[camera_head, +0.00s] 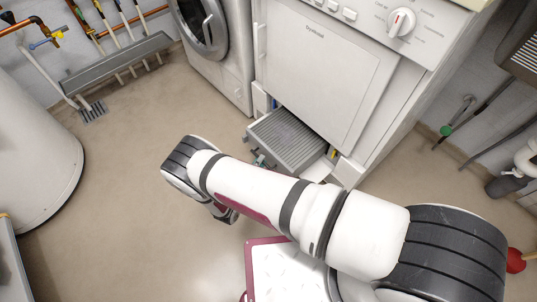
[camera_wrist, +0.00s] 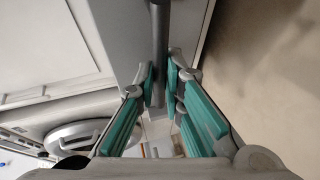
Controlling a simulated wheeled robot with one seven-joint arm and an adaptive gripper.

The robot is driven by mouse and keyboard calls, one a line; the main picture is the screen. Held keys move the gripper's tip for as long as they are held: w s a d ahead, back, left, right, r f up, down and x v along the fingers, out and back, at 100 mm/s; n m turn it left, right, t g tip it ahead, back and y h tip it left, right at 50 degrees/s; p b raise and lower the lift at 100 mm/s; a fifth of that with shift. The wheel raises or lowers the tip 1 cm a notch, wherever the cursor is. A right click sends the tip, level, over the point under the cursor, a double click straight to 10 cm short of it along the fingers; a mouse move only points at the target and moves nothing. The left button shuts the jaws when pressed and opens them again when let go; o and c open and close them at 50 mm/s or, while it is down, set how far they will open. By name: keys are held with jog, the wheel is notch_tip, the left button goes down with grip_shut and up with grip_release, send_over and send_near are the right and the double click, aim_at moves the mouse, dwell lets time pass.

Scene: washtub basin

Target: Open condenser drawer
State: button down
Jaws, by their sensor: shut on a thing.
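The white dryer (camera_head: 325,65) stands at the upper middle of the head view. Its condenser drawer, with a grey ribbed top (camera_head: 288,137), sticks out from the opening low in the dryer's front. My gripper (camera_head: 261,161) is at the front edge of the drawer, mostly hidden by my arm in the head view. In the wrist view, my gripper's teal finger pads (camera_wrist: 160,90) are shut around a grey handle bar (camera_wrist: 160,40), one on each side. The drawer's front face is hidden in the head view.
A washing machine (camera_head: 215,45) with a round door stands left of the dryer. A white tank (camera_head: 35,150) is at the far left, and a wall trough with pipes (camera_head: 118,62) is behind. Clear beige floor (camera_head: 130,190) lies left of my arm. A red object (camera_head: 515,260) is at right.

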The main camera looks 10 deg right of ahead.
jog(key=shift+s+a, duration=0.3)
jog(key=shift+a, duration=0.1)
jog(key=c, duration=1.7)
grip_release()
jog(key=v, duration=1.2)
